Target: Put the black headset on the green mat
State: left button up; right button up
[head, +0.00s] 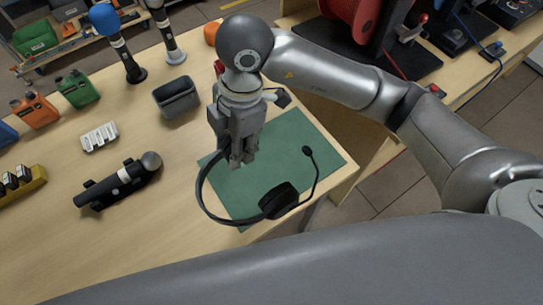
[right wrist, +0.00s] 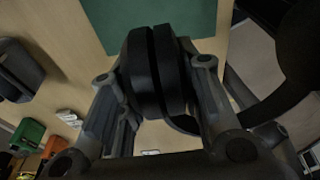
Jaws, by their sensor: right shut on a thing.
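The black headset (head: 279,201) hangs from my right gripper (head: 240,160), with its band curving to the left, one ear cup low and the microphone boom pointing up at the right. My right gripper is shut on the headset; the right wrist view shows a thick black ear cup (right wrist: 156,72) between the fingers (right wrist: 158,95). The green mat (head: 315,147) lies flat at the table's right corner, behind and below the headset in the head view. It also shows in the right wrist view (right wrist: 105,22). I cannot tell whether the headset touches the mat. My left gripper is out of view.
A red reel (head: 350,18) is behind.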

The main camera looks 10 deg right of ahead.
jog(key=w+d+f+p, duration=0.1)
jog(key=w+d+f, duration=0.1)
jog(key=w+f, duration=0.1)
jog(key=w+d+f, duration=0.2)
jog(key=w+d, duration=0.1)
jog(key=w, duration=0.1)
jog(key=w+d+f+p, duration=0.1)
jog(key=w+d+f, duration=0.1)
jog(key=w+f, duration=0.1)
jog(key=shift+w+d+f+p, duration=0.2)
jog(key=shift+d+f+p, duration=0.05)
jog(key=shift+f+p, duration=0.1)
jog(key=shift+w+d+f, duration=0.1)
jog(key=shift+f, duration=0.1)
jog(key=f, duration=0.2)
jog(key=f+p, duration=0.1)
jog(key=shift+w+d, duration=0.25)
jog(key=shift+w, duration=0.05)
jog(key=shift+f, duration=0.45)
jog(key=shift+f, duration=0.1)
jog(key=o, duration=1.1)
